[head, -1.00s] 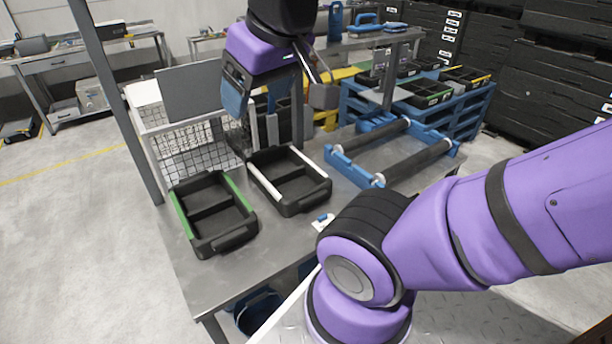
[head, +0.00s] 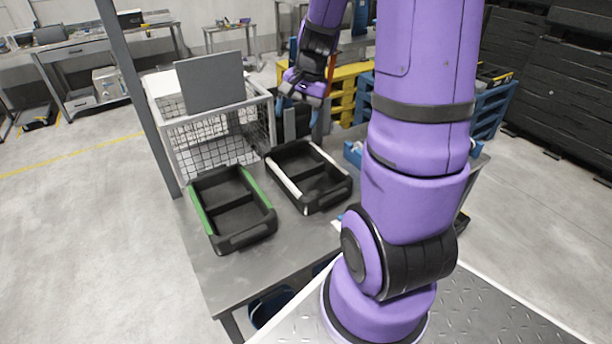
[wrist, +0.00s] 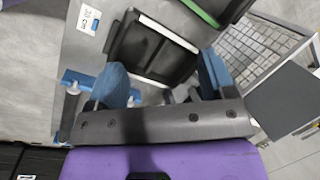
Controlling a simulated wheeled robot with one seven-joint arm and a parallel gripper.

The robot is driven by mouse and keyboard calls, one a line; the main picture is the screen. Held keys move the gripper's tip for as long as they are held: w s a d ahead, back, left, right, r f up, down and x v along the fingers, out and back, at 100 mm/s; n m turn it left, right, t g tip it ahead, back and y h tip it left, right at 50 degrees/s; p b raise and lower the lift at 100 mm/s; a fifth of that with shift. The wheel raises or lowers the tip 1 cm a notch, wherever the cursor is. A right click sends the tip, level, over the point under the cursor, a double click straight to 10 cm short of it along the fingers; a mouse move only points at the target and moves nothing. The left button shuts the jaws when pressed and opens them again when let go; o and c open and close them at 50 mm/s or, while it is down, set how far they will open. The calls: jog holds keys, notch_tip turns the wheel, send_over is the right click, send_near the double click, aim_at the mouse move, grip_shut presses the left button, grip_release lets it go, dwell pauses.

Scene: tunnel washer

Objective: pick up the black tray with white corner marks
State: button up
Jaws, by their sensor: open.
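The black tray with white marks (head: 330,197) lies on the metal table, with white strips along its sides and a divider across its middle. In the wrist view the white-marked tray (wrist: 138,45) shows just beyond the fingers, partly hidden by them. My gripper (head: 300,108) is open and empty, at the tray's far end in the head view and apparently above it. Its blue fingertips also show in the wrist view (wrist: 163,76). I cannot tell the exact height gap.
A black tray with green strips (head: 233,206) stands close by on the left. A wire basket (head: 215,140) with a grey panel is behind it. A blue roller frame (wrist: 68,95) lies beside the white-marked tray. Bare table (head: 240,275) is in front.

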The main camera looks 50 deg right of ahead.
jog(key=d+f+m, duration=0.4)
jog(key=d+f, duration=0.3)
jog(key=f, duration=0.2)
jog(key=m+y, duration=0.2)
jog(key=m, duration=0.2)
send_near(332, 191)
jog(key=shift+w+a+g, duration=0.3)
jog(key=shift+w+a, duration=0.1)
jog(key=shift+w, duration=0.05)
jog(key=shift+m, duration=0.4)
jog(key=shift+d+x, duration=0.15)
jog(key=shift+x, duration=2.75)
jog(key=shift+d+x, duration=0.2)
jog(key=shift+x, duration=2.75)
jog(key=shift+s+f, duration=0.15)
jog(key=c, duration=1.2)
